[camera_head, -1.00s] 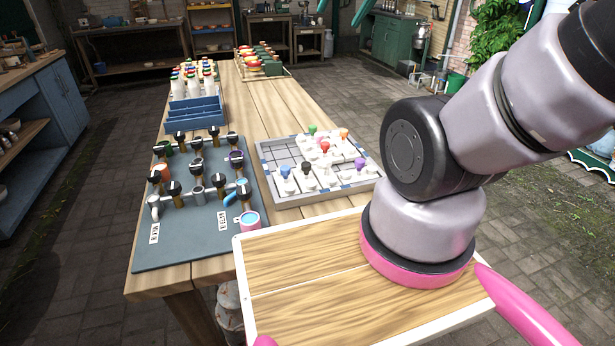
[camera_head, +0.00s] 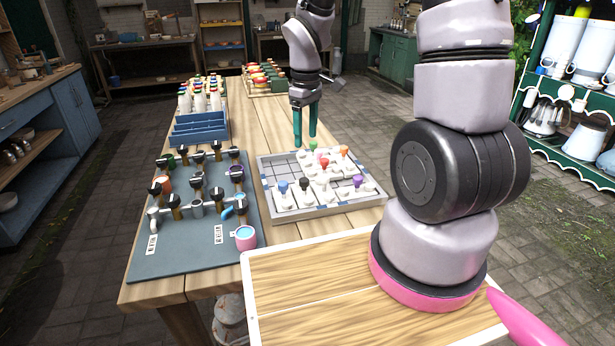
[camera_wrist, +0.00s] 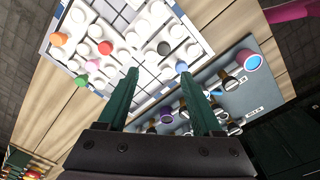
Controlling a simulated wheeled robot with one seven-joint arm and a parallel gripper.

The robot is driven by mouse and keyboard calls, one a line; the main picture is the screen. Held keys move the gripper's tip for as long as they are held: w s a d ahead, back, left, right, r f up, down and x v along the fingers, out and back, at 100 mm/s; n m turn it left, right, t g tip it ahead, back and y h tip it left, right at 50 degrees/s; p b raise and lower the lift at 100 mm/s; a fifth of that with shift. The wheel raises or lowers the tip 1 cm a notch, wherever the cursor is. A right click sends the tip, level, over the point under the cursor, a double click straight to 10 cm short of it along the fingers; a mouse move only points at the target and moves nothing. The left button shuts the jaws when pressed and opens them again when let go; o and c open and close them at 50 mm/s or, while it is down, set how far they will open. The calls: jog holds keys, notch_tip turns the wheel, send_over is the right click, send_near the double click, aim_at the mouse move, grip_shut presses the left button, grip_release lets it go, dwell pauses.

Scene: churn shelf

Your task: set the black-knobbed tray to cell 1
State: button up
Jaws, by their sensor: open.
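The black-knobbed tray (camera_head: 304,186) is a white piece on the grey gridded board (camera_head: 285,214), near its front left, between the blue-knobbed tray (camera_head: 283,188) and the red-knobbed tray (camera_head: 323,165). Its black knob also shows in the wrist view (camera_wrist: 163,47). My gripper (camera_head: 305,138) is open and empty, pointing down above the board's far part. In the wrist view its two green fingers (camera_wrist: 158,74) are apart, with nothing between them. No cell number is legible, so I cannot tell which cell is cell 1.
Green-, orange- and purple-knobbed trays (camera_head: 357,182) share the board; empty grid squares show at its left. A grey valve panel (camera_head: 180,246) with black-handled taps and a pink mug (camera_head: 245,238) lies to the left. A blue rack (camera_head: 200,130) and bottles stand farther back.

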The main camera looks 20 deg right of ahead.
aim_at(304, 179)
jog(key=shift+n, duration=0.5)
jog(key=f, duration=1.3)
jog(key=shift+a+f, duration=0.1)
jog(key=shift+a, duration=0.2)
grip_shut()
dwell(0.4)
